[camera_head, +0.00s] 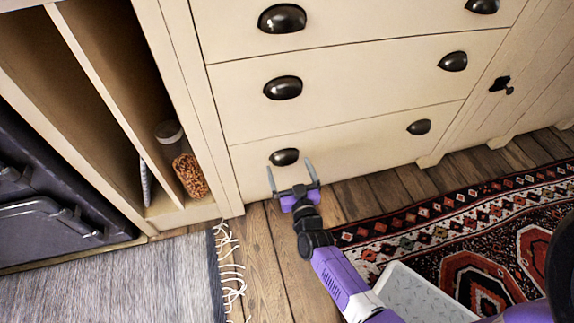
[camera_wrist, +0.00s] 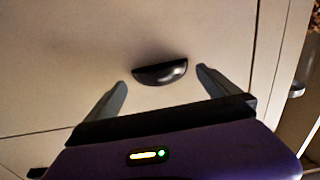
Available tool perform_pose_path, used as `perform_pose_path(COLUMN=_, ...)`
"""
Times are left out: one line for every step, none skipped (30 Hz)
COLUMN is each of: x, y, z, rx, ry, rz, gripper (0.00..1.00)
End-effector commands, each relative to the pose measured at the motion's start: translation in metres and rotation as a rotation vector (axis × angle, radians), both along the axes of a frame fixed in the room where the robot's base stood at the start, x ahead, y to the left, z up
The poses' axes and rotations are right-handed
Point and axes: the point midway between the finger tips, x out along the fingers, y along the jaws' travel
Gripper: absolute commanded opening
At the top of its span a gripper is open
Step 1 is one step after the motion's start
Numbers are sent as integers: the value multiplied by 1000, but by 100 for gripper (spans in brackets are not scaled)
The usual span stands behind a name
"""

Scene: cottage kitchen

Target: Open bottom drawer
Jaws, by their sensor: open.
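The bottom drawer (camera_head: 350,150) is the lowest of the cream drawer fronts in the head view, and it looks shut. It has two dark cup handles, a left one (camera_head: 284,157) and a right one (camera_head: 419,127). My gripper (camera_head: 291,175) is open and empty, just in front of the left handle. In the wrist view a dark cup handle (camera_wrist: 160,72) lies ahead, between the two spread fingertips of my gripper (camera_wrist: 160,77). I cannot tell whether either finger touches the drawer front.
Two more drawers, a middle one (camera_head: 350,88) and an upper one (camera_head: 360,22), are above. An open shelf with a jar (camera_head: 188,172) stands left. A patterned red rug (camera_head: 470,225) and a grey rug (camera_head: 120,285) lie on the wooden floor (camera_head: 268,265).

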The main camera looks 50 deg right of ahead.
Motion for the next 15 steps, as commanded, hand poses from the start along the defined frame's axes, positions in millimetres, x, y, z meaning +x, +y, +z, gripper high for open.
perform_pose_path(x=6, y=-5, z=-1, rx=-3, ry=-2, rz=-1, gripper=100)
perform_pose_path(x=10, y=-7, z=-1, rx=-3, ry=-2, rz=0, gripper=100)
perform_pose_path(x=13, y=-9, z=-1, rx=-2, ry=-2, rz=-1, gripper=100)
perform_pose_path(x=16, y=-11, z=-1, rx=-2, ry=-2, rz=-1, gripper=100)
perform_pose_path(x=18, y=-12, z=-1, rx=-2, ry=-1, rz=-1, gripper=100)
perform_pose_path(x=20, y=-14, z=-1, rx=-1, ry=0, rz=0, gripper=100)
perform_pose_path(x=21, y=-14, z=-1, rx=-1, ry=-1, rz=0, gripper=100)
perform_pose_path(x=22, y=-15, z=-1, rx=0, ry=0, rz=0, gripper=100)
perform_pose_path(x=23, y=-15, z=0, rx=-1, ry=1, rz=1, gripper=100)
perform_pose_path(x=23, y=-16, z=0, rx=-1, ry=1, rz=1, gripper=100)
perform_pose_path(x=24, y=-16, z=0, rx=-1, ry=1, rz=1, gripper=100)
perform_pose_path(x=24, y=-16, z=0, rx=-1, ry=1, rz=1, gripper=100)
perform_pose_path(x=24, y=-16, z=0, rx=-1, ry=1, rz=1, gripper=100)
perform_pose_path(x=24, y=-16, z=0, rx=-1, ry=1, rz=1, gripper=100)
perform_pose_path(x=23, y=-15, z=0, rx=-1, ry=1, rz=1, gripper=100)
